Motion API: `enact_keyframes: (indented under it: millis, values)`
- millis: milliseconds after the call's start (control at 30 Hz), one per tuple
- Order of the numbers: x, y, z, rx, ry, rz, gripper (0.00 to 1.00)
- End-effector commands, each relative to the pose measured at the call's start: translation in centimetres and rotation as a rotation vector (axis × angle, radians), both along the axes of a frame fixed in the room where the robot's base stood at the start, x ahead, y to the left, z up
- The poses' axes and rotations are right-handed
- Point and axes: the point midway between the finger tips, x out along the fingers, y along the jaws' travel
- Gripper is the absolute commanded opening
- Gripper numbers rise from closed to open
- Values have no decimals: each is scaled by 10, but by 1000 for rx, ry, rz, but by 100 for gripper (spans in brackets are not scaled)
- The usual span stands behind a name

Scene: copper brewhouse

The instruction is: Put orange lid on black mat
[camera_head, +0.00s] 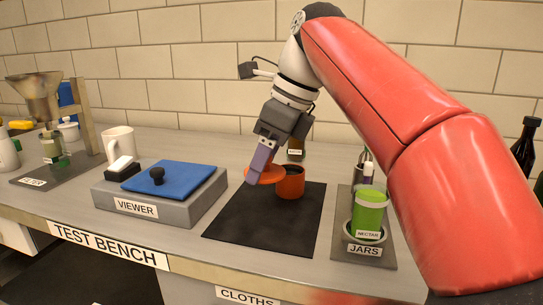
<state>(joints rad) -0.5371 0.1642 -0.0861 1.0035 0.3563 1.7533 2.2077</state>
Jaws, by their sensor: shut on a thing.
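The orange lid (271,175) is in my gripper (262,174), which is shut on its near-left part. Whether the lid touches the pot's rim cannot be told. The black mat (262,234) lies flat on the bench. The pot stands at its far part, and the lid appears over the mat's far-left part.
Left of the mat is the grey VIEWER block (194,208) with a blue cover (174,179). Right of it is the JARS tray (381,253) with a green NECTAR jar (369,214). The mat's near part is clear.

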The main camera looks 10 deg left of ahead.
Motion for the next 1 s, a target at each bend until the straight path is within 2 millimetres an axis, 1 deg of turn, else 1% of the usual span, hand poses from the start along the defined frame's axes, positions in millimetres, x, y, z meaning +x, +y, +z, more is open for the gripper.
enact_keyframes:
  millis: [67, 167, 700, 833, 1000]
  values:
    - [0, -1, 0, 1, 0, -1, 38]
    - [0, 0, -6, 0, 0, 0, 38]
    - [0, -1, -66, 0, 0, 0, 38]
    - [0, -1, -75, 0, 0, 0, 38]
    - [0, 0, -79, 1, -1, 0, 38]
